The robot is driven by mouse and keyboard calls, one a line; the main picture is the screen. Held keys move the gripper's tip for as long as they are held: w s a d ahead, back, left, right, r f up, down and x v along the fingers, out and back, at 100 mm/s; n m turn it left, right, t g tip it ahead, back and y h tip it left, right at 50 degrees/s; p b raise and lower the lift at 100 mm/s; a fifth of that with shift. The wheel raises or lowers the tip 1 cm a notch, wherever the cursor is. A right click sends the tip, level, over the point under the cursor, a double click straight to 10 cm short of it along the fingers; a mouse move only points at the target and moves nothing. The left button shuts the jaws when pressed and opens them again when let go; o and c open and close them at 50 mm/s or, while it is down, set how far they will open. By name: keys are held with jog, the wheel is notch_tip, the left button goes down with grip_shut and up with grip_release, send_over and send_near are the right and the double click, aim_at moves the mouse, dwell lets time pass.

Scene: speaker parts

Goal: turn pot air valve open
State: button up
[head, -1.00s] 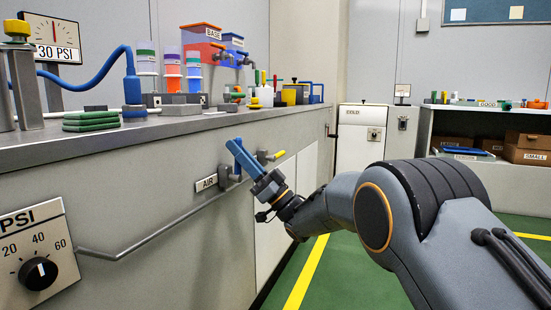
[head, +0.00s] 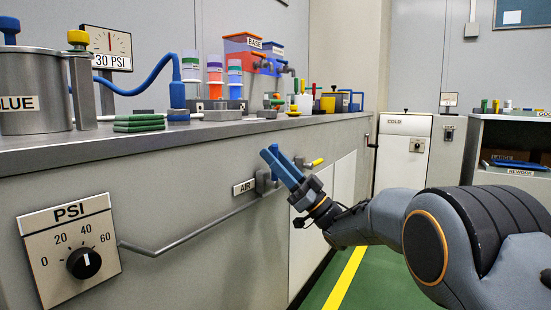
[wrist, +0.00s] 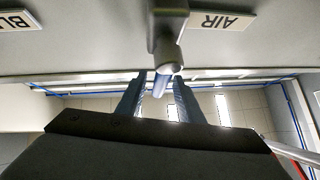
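The air valve (head: 262,184) is a grey fitting on the bench front, beside the AIR label (head: 244,187). My gripper (head: 270,151) has two blue fingers and reaches in front of the valve from the right. In the wrist view my gripper (wrist: 160,76) is open, one finger on each side of the handle, with gaps visible. The head view hides the handle behind the fingers. The grey pot (head: 45,95) labelled BLUE stands on the bench at left.
A PSI dial (head: 84,262) is on the bench front, joined to the valve by a grey pipe (head: 190,236). A yellow-handled valve (head: 315,163) sits just right of my fingers. The bench edge runs above. Green floor (head: 380,280) is open at right.

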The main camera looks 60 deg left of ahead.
jog(key=p+v, duration=0.3)
jog(key=v, duration=0.4)
jog(key=shift+d+f, duration=0.2)
jog(key=shift+f, duration=0.05)
jog(key=shift+w, duration=0.15)
dwell(0.4)
